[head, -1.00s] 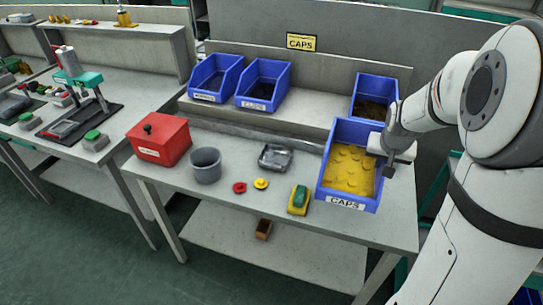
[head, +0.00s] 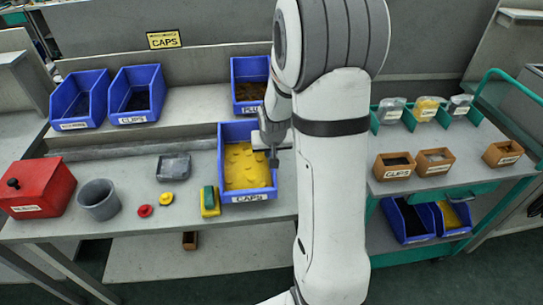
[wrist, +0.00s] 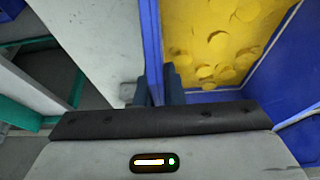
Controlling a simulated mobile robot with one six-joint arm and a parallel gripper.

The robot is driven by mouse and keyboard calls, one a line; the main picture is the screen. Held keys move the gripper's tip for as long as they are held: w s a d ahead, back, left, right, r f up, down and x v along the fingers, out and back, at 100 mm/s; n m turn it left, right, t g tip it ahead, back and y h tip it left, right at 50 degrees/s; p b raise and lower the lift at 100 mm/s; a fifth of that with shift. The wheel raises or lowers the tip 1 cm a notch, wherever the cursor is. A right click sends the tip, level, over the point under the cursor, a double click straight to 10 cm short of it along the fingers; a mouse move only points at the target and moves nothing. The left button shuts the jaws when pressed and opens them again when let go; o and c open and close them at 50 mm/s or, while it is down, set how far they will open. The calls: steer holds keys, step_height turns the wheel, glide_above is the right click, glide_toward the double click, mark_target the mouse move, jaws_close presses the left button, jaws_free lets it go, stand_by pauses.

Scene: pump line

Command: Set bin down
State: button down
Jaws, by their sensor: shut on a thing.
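The blue bin labelled CAPS (head: 249,197) holds many yellow caps (head: 245,168). It is at the right end of the work table (head: 130,229), near the front edge. I cannot tell whether its base touches the table top. My gripper (head: 273,157) is shut on the bin's right side wall. In the wrist view the two dark fingers (wrist: 158,86) pinch the blue wall (wrist: 152,40), with the yellow caps (wrist: 215,45) right beside them. My arm hides the table right of the bin.
A yellow and green block (head: 209,202) stands close left of the bin. A red cap (head: 145,211), yellow cap (head: 166,199), grey tray (head: 174,168) and grey cup (head: 99,200) lie further left. Another blue bin (head: 250,107) is behind. A trolley with small boxes (head: 435,162) stands right.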

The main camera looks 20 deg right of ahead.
steer(key=shift+f, duration=1.2)
steer(key=c, duration=1.5)
jaws_free()
steer(key=shift+c, duration=0.2)
